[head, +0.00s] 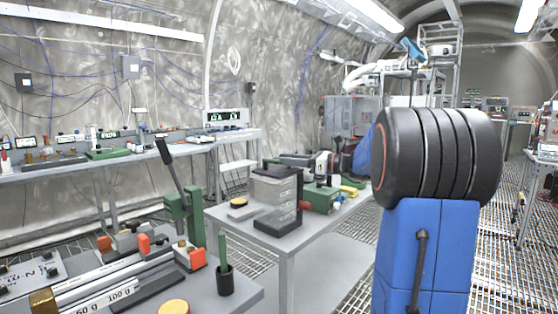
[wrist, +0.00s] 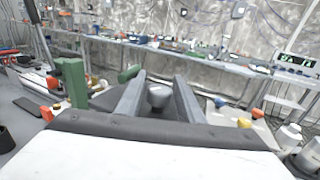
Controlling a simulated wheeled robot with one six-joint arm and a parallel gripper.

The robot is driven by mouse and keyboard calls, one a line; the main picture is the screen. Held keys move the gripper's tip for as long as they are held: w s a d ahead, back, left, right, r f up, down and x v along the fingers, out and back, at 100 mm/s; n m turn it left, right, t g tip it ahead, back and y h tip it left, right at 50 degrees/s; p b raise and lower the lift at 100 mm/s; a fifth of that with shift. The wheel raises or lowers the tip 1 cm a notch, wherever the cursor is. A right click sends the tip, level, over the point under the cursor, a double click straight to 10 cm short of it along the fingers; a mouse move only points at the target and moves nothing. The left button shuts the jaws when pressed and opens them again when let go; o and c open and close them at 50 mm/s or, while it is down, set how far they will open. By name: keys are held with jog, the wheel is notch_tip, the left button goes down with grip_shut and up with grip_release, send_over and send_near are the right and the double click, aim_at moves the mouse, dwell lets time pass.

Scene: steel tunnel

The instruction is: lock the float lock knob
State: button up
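My gripper (wrist: 158,82) shows in the wrist view with its two grey fingers apart, so it is open. A small grey rounded thing (wrist: 158,95) shows between the fingers; I cannot tell whether it is between them or beyond. I cannot say for sure which part is the float lock knob. In the head view, orange parts sit on a long metal rail device, one orange block (head: 143,245) in the middle and one (head: 196,258) at its right end. My gripper is not clearly visible in the head view.
A green lever press (head: 184,212) with a dark handle stands behind the rail device. A grey table (head: 290,236) bears a clear-sided box and a green machine (head: 322,197). A long bench (head: 60,172) lines the wall. White bottles (wrist: 288,137) stand low right in the wrist view.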

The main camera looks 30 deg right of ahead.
jog(key=shift+x, duration=1.25)
jog(key=c, duration=0.8)
jog(key=shift+h, duration=0.3)
jog(key=m+t+h, duration=0.1)
jog(key=h, duration=0.1)
jog(key=m+t+h, duration=0.1)
jog(key=m+h, duration=0.1)
jog(key=d+m+t+h, duration=0.1)
jog(key=h, duration=0.1)
jog(key=shift+w+d+m+t, duration=0.1)
jog(key=shift+w+m+t, duration=0.2)
jog(key=shift+m, duration=0.1)
jog(key=shift+w+d+m+t+h, duration=0.15)
jog(key=shift+d+m+h, duration=0.2)
jog(key=shift+m+h, duration=0.8)
jog(key=shift+s+d+m+t+h, duration=0.25)
jog(key=shift+m+h, duration=0.4)
jog(key=shift+h, duration=1)
jog(key=shift+d+m+h, duration=0.25)
jog(key=shift+m+h, duration=0.15)
jog(key=shift+h, duration=0.2)
